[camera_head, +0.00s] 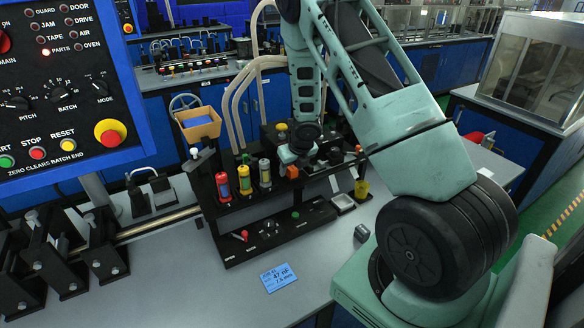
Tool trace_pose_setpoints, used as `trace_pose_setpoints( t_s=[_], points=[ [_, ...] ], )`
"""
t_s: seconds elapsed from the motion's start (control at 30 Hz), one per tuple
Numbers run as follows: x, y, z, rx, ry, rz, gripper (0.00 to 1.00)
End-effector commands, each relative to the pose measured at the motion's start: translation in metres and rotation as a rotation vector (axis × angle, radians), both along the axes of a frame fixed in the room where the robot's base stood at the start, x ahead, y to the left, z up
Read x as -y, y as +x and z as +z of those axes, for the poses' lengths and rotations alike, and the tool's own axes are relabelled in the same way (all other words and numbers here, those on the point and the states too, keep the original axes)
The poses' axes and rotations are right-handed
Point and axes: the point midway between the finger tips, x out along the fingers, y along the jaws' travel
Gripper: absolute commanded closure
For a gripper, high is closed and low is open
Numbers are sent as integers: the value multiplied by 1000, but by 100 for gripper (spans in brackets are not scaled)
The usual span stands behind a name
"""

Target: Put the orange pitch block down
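A small orange block (292,172) shows just below the pale teal part at the end of my arm, over the black bench fixture (250,205). My gripper (310,160) is small and dark against that fixture, close beside the block. I cannot tell whether its fingers are shut on the block or only near it, or whether the block touches the fixture. A second small orange piece (358,149) shows to the right of my gripper, partly among dark parts.
Red, yellow and grey cylinders (244,178) stand on the fixture left of my gripper. A blue card (279,277) lies on the grey bench. The control panel (70,85) fills the upper left.

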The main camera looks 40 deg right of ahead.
Motion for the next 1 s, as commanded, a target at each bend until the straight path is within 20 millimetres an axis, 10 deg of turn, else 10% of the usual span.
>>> trace_pose_setpoints(
  t_s=[1.0],
  points=[
    [-34, -35, 125, 31, 34, -95, 53]
  ],
)
